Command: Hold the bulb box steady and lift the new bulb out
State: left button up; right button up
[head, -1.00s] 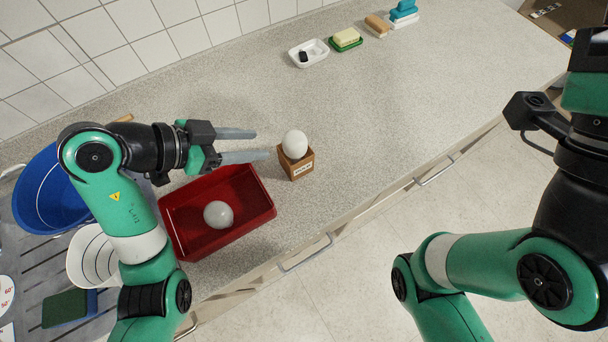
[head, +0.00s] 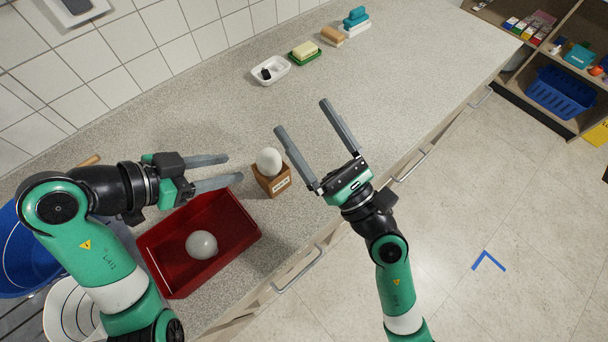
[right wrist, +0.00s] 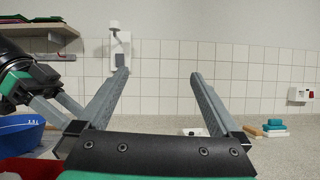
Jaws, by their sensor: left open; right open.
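The bulb box (head: 272,184) is a small brown open box with a label, standing on the grey counter. A white bulb (head: 268,160) stands upright in it, its round top above the rim. Another whitish bulb (head: 202,245) lies in the red tray (head: 168,281) left of the box. My left gripper (head: 233,170) is open and empty, its fingers pointing right at the box from its left, apart from it. My right gripper (head: 299,115) is open and empty to the right of the box. In the right wrist view its fingers (right wrist: 160,82) are spread with nothing between them.
A blue bowl (head: 20,255) and a white container (head: 70,308) are at the left. The counter right of the box is clear.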

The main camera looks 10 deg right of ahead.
notch_tip(320, 180, down, 12)
jog(key=s+a+n+g+h, duration=0.1)
jog(key=a+g, duration=0.1)
jog(key=g, duration=0.1)
jog(key=g+h, duration=0.1)
jog(key=g, duration=0.1)
send_near(280, 184)
jog(key=shift+w+a+f, duration=0.25)
jog(key=shift+w+f, duration=0.1)
jog(key=shift+w, duration=0.4)
jog(key=x, duration=1.1)
jog(key=shift+w+a, duration=0.15)
jog(key=shift+w, duration=0.2)
jog(key=c, duration=1.1)
pick_arm(q)
jog(key=o, duration=0.8)
pick_arm(e)
jog(key=shift+c, duration=0.2)
